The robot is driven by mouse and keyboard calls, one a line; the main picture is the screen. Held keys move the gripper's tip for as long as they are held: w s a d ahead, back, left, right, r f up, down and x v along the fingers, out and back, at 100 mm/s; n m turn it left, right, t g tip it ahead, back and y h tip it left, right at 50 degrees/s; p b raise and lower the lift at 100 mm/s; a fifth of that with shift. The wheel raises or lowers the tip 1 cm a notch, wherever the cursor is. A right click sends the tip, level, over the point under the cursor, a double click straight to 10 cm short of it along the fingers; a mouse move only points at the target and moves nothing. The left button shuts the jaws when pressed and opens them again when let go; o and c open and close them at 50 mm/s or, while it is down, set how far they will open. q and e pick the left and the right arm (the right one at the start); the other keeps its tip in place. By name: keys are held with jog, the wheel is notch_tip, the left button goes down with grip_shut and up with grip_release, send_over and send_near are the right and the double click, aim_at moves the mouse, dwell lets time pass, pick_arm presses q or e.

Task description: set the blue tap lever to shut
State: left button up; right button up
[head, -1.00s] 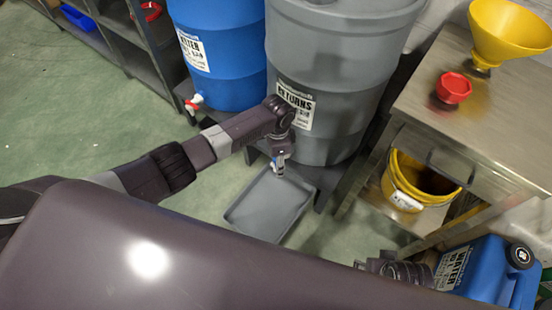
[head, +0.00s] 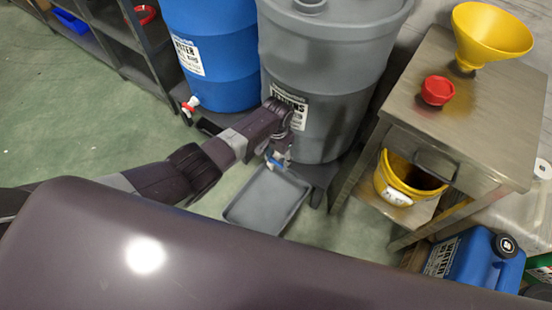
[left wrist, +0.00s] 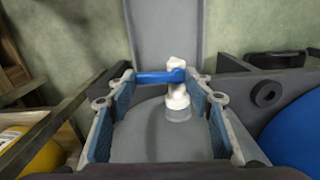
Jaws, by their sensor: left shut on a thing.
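The blue tap lever (left wrist: 158,77) lies crosswise between my left gripper's fingertips in the left wrist view. It is joined to a white tap (left wrist: 177,95) on the grey RETURNS barrel (head: 320,60). My left gripper (left wrist: 160,82) is shut on the lever, with one finger at each end of it. In the head view my left gripper (head: 276,160) is low at the front of the grey barrel, and the blue lever (head: 276,164) shows only as a small patch there. My right gripper is not in view.
A grey tray (head: 265,200) lies below the tap. A blue barrel (head: 215,50) with a red-handled tap (head: 190,104) stands to the left. A metal table (head: 435,125) at right bears a yellow funnel (head: 490,35), with a yellow bucket (head: 405,180) beneath. Green floor is open at left.

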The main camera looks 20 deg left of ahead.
aim_at(277, 163)
pick_arm(q)
jog(key=shift+n, duration=0.3)
jog(key=o, duration=1.2)
jog(key=shift+c, duration=0.2)
jog(key=shift+w+r, duration=0.1)
notch_tip(277, 163, up, 12)
dwell(0.4)
